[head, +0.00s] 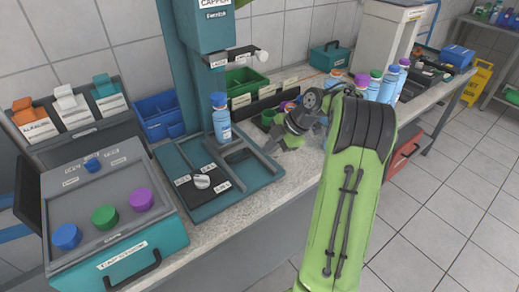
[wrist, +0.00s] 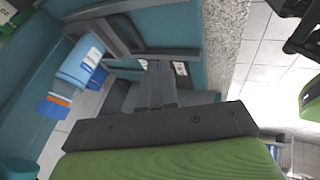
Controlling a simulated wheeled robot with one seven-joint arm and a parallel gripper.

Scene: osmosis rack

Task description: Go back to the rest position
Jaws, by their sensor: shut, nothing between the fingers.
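My gripper (head: 280,142) hangs over the bench, just right of the capper's base, with my green arm reaching in from the lower right. In the wrist view its fingers (wrist: 157,70) are together with nothing between them. A blue bottle (head: 222,126) with a blue cap stands upright on the capper's base plate, left of my gripper and apart from it. The bottle also shows in the wrist view (wrist: 80,66), left of the fingers.
The teal capper (head: 183,60) rises behind the bottle. A teal cap station (head: 165,244) with coloured caps stands at the left. Several capped bottles (head: 387,84) stand behind my arm. A green bin (head: 243,80) sits farther back.

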